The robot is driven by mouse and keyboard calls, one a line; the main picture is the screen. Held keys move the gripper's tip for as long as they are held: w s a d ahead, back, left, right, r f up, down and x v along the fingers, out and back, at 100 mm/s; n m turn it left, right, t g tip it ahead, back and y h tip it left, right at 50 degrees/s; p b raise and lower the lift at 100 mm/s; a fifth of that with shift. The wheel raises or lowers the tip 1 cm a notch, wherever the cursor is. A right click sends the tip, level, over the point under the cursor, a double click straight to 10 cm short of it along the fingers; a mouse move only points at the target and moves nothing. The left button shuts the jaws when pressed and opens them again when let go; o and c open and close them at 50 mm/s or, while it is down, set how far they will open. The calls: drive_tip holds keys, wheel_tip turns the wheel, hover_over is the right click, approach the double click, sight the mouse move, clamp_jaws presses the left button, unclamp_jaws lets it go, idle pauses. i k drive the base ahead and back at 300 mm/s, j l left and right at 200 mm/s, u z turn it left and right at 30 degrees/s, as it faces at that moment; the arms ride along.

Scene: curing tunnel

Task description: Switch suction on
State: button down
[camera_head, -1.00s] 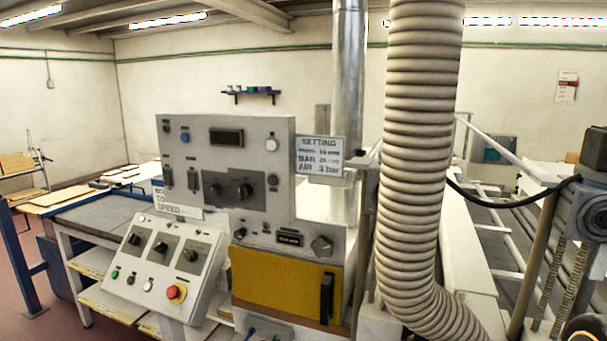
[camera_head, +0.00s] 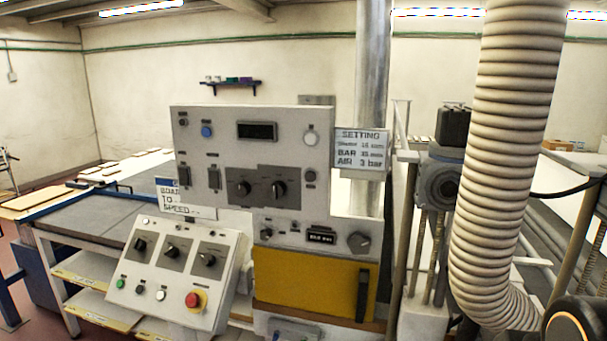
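The grey control cabinet (camera_head: 290,130) stands in the middle of the view. Its upper panel has a dark display (camera_head: 257,131), a blue button (camera_head: 207,132), a white button (camera_head: 310,138) and two black rotary knobs (camera_head: 261,189). A lower sloped panel (camera_head: 183,265) carries three black rotary switches (camera_head: 171,251), a green button (camera_head: 121,284), black and white buttons and a red emergency stop (camera_head: 193,300) on yellow. The labels are too small to read, so I cannot tell which control is for suction. My gripper is not in view.
A ribbed hose (camera_head: 513,130) hangs at the right, in front of the frame. A yellow door (camera_head: 305,285) with a black handle is below the cabinet. A setting sign (camera_head: 361,149) is at its right. A grey-topped table (camera_head: 90,220) stands at the left.

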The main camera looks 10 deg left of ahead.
sight(214, 176)
drive_tip(key=j, duration=1.35)
drive_tip(key=k+j, duration=0.15)
drive_tip(key=j, duration=1.2)
drive_tip(key=i+z, duration=0.05)
